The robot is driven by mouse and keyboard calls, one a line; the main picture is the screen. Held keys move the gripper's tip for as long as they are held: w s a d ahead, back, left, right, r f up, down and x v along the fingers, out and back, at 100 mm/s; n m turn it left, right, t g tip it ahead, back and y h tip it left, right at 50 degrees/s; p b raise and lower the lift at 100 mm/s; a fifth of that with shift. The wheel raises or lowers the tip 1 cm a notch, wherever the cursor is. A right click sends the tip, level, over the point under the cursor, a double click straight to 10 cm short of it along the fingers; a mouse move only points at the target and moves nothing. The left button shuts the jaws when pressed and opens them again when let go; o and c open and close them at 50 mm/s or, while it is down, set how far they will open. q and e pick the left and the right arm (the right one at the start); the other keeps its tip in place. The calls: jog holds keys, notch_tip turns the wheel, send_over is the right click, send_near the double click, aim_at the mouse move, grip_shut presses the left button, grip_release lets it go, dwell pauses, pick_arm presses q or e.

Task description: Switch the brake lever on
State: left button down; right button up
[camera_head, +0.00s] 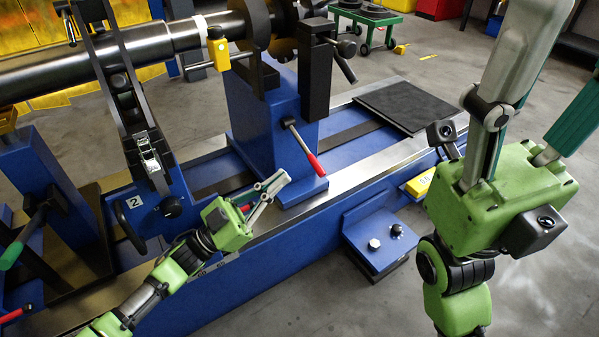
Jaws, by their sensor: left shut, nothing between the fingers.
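A lever with a red handle (306,150) and a pale shaft juts from the blue pedestal (262,110) under the rotor shaft, slanting down to the right. I take it for the brake lever; no label on it is readable. My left gripper (285,179) is shut and empty. Its tips are just below and left of the red handle's end, and a small gap seems to lie between them. My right gripper (548,70) is large at the right, far from the lever.
The dark rotor shaft (120,52) runs across the upper left. A second stand marked "2" (135,202) and more levers, one green-handled (11,256), stand left. A black plate (408,104) lies on the bed. A blue control box (378,243) with knobs sits in front.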

pick_arm(q)
jog(key=s+a, duration=0.3)
jog(key=a, duration=0.2)
jog(key=shift+a, duration=0.15)
jog(key=shift+s+r, duration=0.1)
jog(key=shift+r, duration=0.05)
